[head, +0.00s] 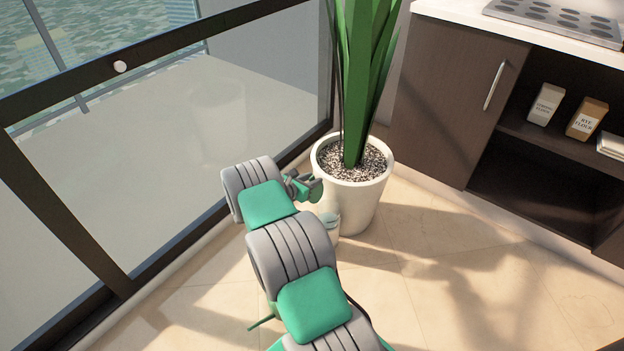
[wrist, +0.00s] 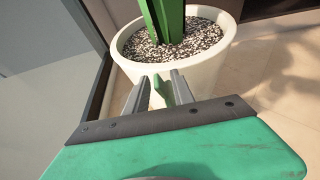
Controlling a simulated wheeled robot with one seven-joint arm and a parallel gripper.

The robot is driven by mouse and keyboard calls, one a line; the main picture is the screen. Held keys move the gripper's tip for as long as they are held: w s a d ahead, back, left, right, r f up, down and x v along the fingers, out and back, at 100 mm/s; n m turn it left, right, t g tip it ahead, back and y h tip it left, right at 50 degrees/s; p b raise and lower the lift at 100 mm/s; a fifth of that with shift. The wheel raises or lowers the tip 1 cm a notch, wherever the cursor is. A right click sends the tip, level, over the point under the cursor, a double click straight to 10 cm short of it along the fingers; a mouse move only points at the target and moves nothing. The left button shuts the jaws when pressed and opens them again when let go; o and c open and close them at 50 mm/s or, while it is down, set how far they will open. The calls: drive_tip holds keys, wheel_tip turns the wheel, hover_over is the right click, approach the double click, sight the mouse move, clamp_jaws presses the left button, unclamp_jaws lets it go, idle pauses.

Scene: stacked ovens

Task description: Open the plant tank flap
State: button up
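A white plant pot (head: 350,205) with speckled gravel and tall green leaves stands on the floor by the glass wall; it also fills the top of the wrist view (wrist: 205,72). A small pale part with a teal top (head: 330,224) juts from the pot's lower left side; it looks like the tank, but I cannot make out its flap. My gripper (head: 312,188) is at the pot's left side, above that part. In the wrist view my gripper (wrist: 160,78) has its fingers apart, with a small green piece between them that I cannot identify. Contact cannot be judged.
The framed glass wall (head: 190,130) runs close along the left of my arm. A dark cabinet (head: 455,95) with a handle and open shelves holding flour packets (head: 586,118) stands at the right. The tiled floor (head: 450,260) right of the pot is clear.

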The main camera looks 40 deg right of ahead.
drive_tip(key=shift+d+r, duration=0.1)
drive_tip(key=shift+a+r, duration=0.2)
drive_tip(key=shift+a, duration=0.1)
drive_tip(key=p+v, duration=0.2)
drive_tip(key=v, duration=0.5)
drive_tip(key=shift+p, duration=0.3)
drive_tip(key=shift+a, duration=0.15)
